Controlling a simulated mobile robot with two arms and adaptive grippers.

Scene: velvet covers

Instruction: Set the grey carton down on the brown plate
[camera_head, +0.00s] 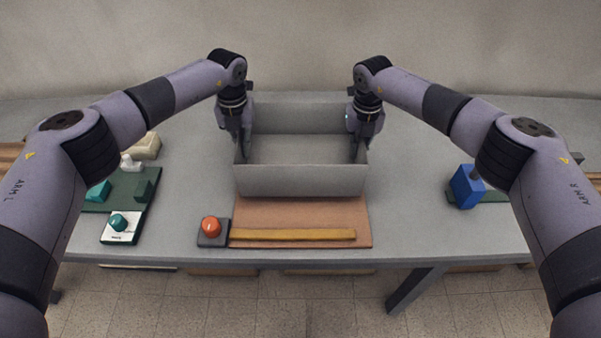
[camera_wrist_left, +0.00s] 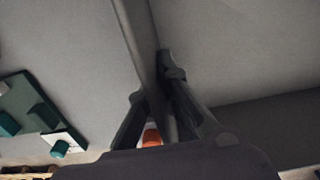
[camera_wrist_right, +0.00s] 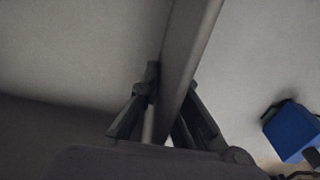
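The grey carton (camera_head: 300,181) is an open-topped box, upright and level in the middle of the head view. Its front wall hides the back part of the brown plate (camera_head: 300,212). I cannot tell whether its base touches the plate or is above it. My left gripper (camera_head: 246,150) has its fingers on both sides of the carton's left wall, also seen in the left wrist view (camera_wrist_left: 150,50). My right gripper (camera_head: 358,150) clasps the right wall likewise, as the right wrist view shows (camera_wrist_right: 188,50). Both grippers look shut on the walls.
A yellow bar (camera_head: 292,235) lies along the plate's front edge. An orange button on a dark base (camera_head: 211,227) stands at its front left corner. A green board (camera_head: 115,205) with blocks lies left, a blue block (camera_head: 466,187) right. Grey table (camera_head: 415,220) is clear between.

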